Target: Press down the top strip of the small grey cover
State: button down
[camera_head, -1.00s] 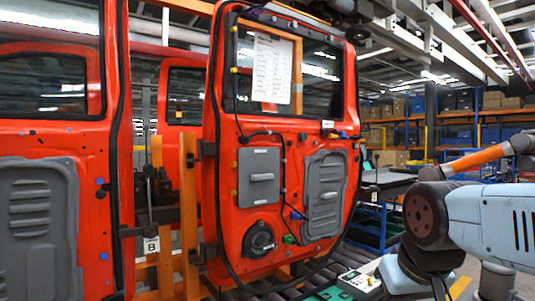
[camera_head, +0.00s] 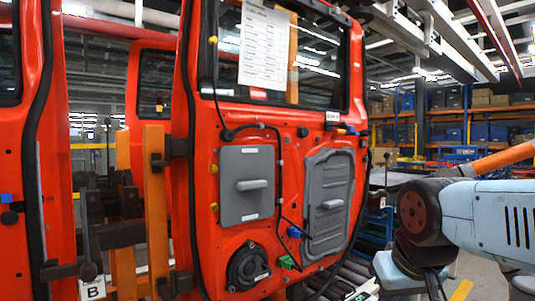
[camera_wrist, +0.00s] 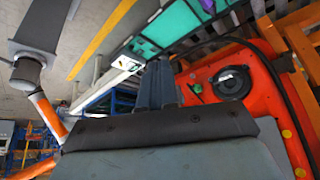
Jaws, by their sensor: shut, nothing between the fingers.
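My gripper (camera_wrist: 158,85) shows in the wrist view as two dark fingers closed together, with nothing held. It is apart from the door, whose round black speaker (camera_wrist: 231,82) appears to the right. I cannot make out the small cover in the wrist view. The head view does not show the fingertips.
A larger grey ribbed panel (camera_head: 328,203) sits right of the small cover. Black cable runs between them. A paper sheet (camera_head: 264,46) hangs on the window. An orange post (camera_head: 157,210) stands at the door's left edge. My arm fills the right side; open floor shows beneath it.

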jog(key=w+d+r+n+t, duration=0.1)
jog(key=w+r+n+t, duration=0.45)
jog(key=w, duration=0.55)
jog(key=n+t+y, duration=0.4)
jog(key=n+y, duration=0.6)
jog(key=n, duration=1.8)
send_near(249, 151)
jog(key=shift+x, duration=3.3)
jog(key=shift+w+a, duration=0.1)
jog(key=shift+w, duration=0.1)
jog(key=v, duration=0.7)
